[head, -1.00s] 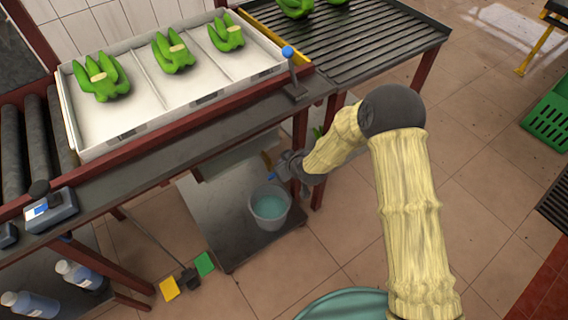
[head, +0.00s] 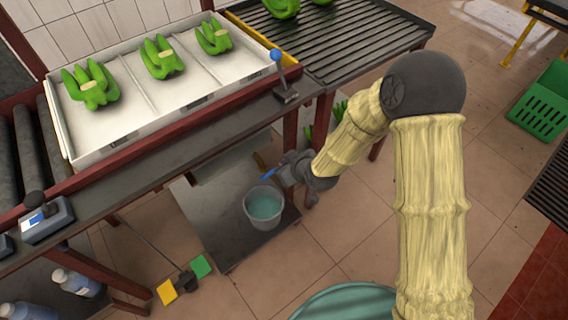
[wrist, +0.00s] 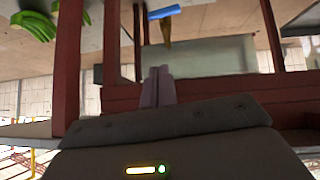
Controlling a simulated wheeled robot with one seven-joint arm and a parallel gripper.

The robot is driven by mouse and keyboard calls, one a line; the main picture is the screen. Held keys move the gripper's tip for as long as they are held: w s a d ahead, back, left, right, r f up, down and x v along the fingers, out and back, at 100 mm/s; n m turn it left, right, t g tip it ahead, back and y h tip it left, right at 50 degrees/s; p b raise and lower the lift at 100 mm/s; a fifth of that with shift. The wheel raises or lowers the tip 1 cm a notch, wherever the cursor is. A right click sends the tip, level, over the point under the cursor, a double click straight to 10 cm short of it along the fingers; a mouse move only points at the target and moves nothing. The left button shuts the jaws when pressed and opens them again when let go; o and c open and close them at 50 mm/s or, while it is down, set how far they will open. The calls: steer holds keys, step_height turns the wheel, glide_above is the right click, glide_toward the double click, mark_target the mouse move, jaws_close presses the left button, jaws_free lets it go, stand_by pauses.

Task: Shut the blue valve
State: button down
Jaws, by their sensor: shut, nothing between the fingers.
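The blue valve handle (head: 268,173) shows under the bench, just left of my gripper (head: 284,177) in the head view. In the wrist view the blue valve handle (wrist: 164,12) lies crosswise at the top, above a brass-coloured body (wrist: 166,36). My gripper's fingers (wrist: 159,72) are together and empty, pointing toward the valve. In the picture they sit below it with a gap; the exact depth is hard to tell. My arm and hand hide part of the area around the valve in the head view.
A grey bucket (head: 264,222) of teal liquid stands below the valve. Red bench legs (head: 290,132) frame the space. A lever with a blue knob (head: 276,56) stands on the bench beside the white tray (head: 115,142) of green bananas.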

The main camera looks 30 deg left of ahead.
steer(key=w+d+r+m+h, duration=0.2)
steer(key=d+r, duration=0.1)
steer(key=d, duration=0.5)
steer(key=w+d+r+m+h, duration=0.1)
steer(key=d+r+m, duration=0.15)
steer(key=d, duration=0.55)
steer(key=w+d+r+m+h, duration=0.2)
steer(key=d+r, duration=0.1)
steer(key=d, duration=0.5)
steer(key=s+d+r+m+h, duration=0.1)
steer(key=s+d+r+m, duration=0.2)
steer(key=s+d, duration=0.2)
steer(key=s+d+r+m+g+h, duration=0.1)
steer(key=s+d+r+m+h, duration=0.1)
steer(key=d, duration=1)
steer(key=s+r+m, duration=0.1)
steer(key=s+m, duration=0.1)
steer(key=s, duration=0.1)
steer(key=shift+d+g, duration=0.25)
steer(key=shift+g, duration=0.05)
